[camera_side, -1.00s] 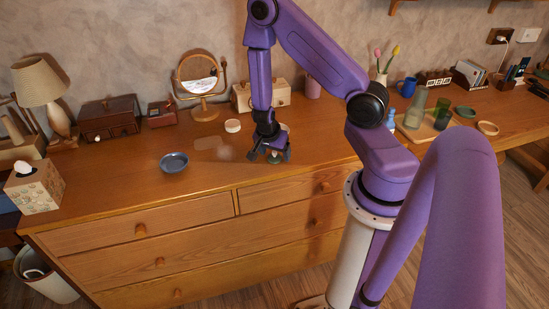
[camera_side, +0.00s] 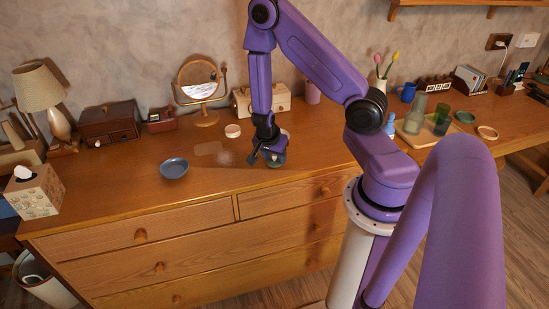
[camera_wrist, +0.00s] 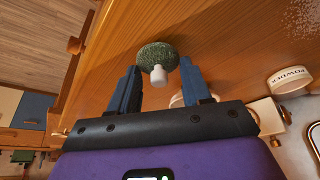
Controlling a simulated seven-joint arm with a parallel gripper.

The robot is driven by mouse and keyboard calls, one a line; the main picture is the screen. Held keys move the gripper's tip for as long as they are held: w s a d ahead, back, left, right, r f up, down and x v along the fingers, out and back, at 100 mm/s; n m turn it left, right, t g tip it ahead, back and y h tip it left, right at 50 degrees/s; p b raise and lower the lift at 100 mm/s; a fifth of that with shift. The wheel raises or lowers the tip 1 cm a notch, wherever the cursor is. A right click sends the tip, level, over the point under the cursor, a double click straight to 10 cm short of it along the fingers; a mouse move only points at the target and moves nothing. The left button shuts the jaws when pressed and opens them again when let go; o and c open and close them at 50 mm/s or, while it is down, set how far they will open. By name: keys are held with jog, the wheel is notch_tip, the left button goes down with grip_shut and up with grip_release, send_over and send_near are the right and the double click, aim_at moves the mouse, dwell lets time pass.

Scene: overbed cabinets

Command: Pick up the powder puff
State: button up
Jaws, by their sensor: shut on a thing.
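The powder puff is a round, fuzzy, dark green pad with a white knob (camera_wrist: 157,60); it lies between my fingertips in the wrist view. In the side view the puff (camera_side: 276,162) shows small and greyish at the front right of the dresser top. My gripper (camera_wrist: 158,66) is shut on it, one blue-grey finger at each side of the pad, and the knob faces the wrist. In the side view my gripper (camera_side: 273,157) is low over the wood. I cannot tell whether the puff touches the surface.
A small round powder pot (camera_side: 232,130) stands behind and left of my gripper. A blue-grey bowl (camera_side: 174,168) sits further left, with pale powder marks between. A mirror (camera_side: 198,88) and a cream box (camera_side: 262,98) stand behind. The dresser's front edge is close.

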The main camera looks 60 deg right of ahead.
jog(key=shift+r, duration=4.7)
jog(key=shift+o, duration=0.7)
jog(key=shift+c, duration=0.3)
